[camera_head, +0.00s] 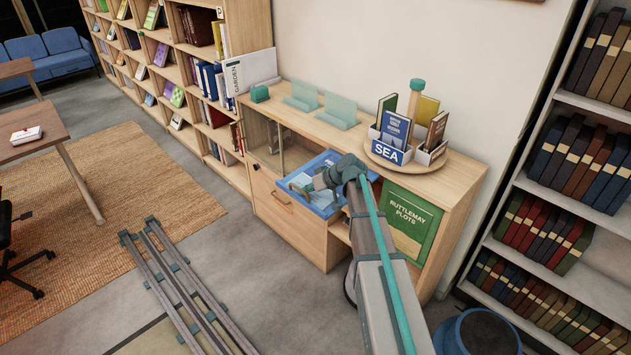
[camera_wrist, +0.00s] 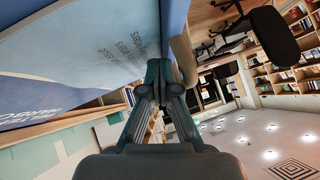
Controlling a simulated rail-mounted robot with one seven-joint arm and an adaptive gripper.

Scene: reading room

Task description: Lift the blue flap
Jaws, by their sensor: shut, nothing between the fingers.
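The blue flap (camera_head: 322,210) sticks out from the front of the low wooden cabinet, tilted outward, with a pale printed face inside a blue border. My arm covers part of it. My gripper (camera_head: 303,187) is at the flap, over its printed face in the head view. In the wrist view the gripper (camera_wrist: 160,68) is shut with nothing between its fingers. The flap's blue printed face (camera_wrist: 75,60) fills the upper left there, close beside the fingers. Its blue edge (camera_wrist: 174,25) rises just above the fingertips. I cannot tell whether they touch it.
The cabinet top (camera_head: 345,135) carries teal stands (camera_head: 338,111) and a round tray (camera_head: 381,154) with a book box marked SEA. A green panel (camera_head: 408,222) is to the right of my arm. Grey rails (camera_head: 185,285) lie on the floor at left.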

